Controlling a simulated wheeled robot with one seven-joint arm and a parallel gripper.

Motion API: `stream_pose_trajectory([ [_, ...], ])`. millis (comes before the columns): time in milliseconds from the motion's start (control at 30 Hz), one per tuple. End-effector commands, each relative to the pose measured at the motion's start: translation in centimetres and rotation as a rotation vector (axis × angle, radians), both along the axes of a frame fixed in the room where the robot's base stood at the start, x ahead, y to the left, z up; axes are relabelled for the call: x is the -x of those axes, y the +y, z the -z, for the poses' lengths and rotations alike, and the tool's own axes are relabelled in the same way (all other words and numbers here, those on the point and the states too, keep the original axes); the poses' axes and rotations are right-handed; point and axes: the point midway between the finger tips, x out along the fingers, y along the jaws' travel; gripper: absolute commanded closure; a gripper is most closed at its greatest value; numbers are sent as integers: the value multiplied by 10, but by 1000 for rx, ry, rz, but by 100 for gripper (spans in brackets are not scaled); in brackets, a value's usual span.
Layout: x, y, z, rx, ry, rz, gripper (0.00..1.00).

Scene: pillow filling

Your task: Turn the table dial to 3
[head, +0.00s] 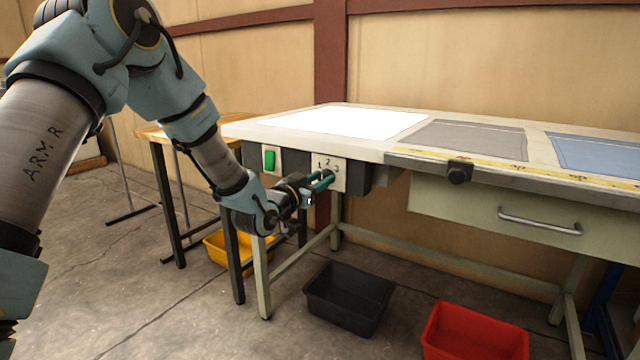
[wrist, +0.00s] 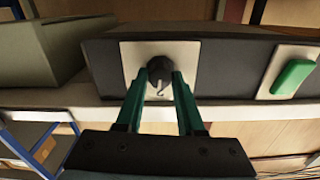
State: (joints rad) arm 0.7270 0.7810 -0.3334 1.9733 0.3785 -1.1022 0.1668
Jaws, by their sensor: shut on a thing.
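The table dial is a round dark knob (wrist: 160,67) on a pale square plate (wrist: 190,52), seen in the wrist view. My gripper (wrist: 158,80) has its two green fingers shut on the knob, one on each side. In the head view my gripper (head: 326,179) reaches the pale dial plate (head: 341,180) on the table's front box from the left. A "2" shows at the top of the plate, with smaller marks beside it. The fingers hide most of the knob in the head view, and I cannot tell which number it points to.
A green rocker switch (head: 270,160) sits left of the dial on the same box, under a lit white panel (head: 350,123). A black clamp knob (head: 459,172) and a drawer (head: 480,208) are to the right. Black (head: 347,315), red (head: 475,335) and yellow (head: 215,246) bins stand on the floor.

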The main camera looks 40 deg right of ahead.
Motion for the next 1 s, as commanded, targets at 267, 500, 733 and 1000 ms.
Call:
stream_pose_trajectory([
  [267,1,-1,4,-52,-217,1,100],
  [500,2,-1,4,-107,-427,1,100],
  [733,2,-1,4,-152,-594,0,100],
  [1000,2,-1,2,-186,-717,0,100],
])
